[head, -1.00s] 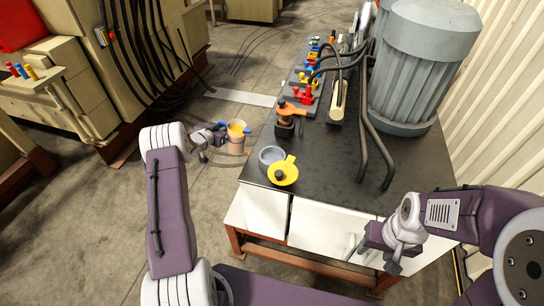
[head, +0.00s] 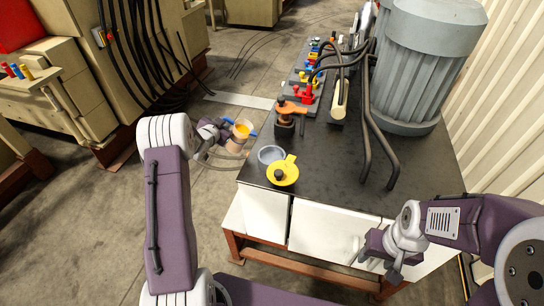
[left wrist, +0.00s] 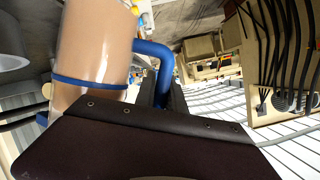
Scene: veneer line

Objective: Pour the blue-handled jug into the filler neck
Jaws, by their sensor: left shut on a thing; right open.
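The jug (head: 238,143) is tan, with a blue handle and blue band and orange liquid at its mouth. It is held in the air just off the left edge of the black-topped bench and leans slightly to the right. My left gripper (head: 222,131) is shut on the blue handle (left wrist: 158,52); the jug's body also shows in the left wrist view (left wrist: 95,45). The filler neck (head: 271,155) looks like a grey round opening at the bench's near left corner, right of and below the jug. My right gripper (head: 377,266) is open and empty before the bench front.
A yellow cap with a dark knob (head: 284,173) sits beside the neck. An orange-handled valve (head: 287,119) stands behind it. A large grey motor (head: 412,70) and black hoses (head: 368,130) fill the right. The bench top's near middle is clear.

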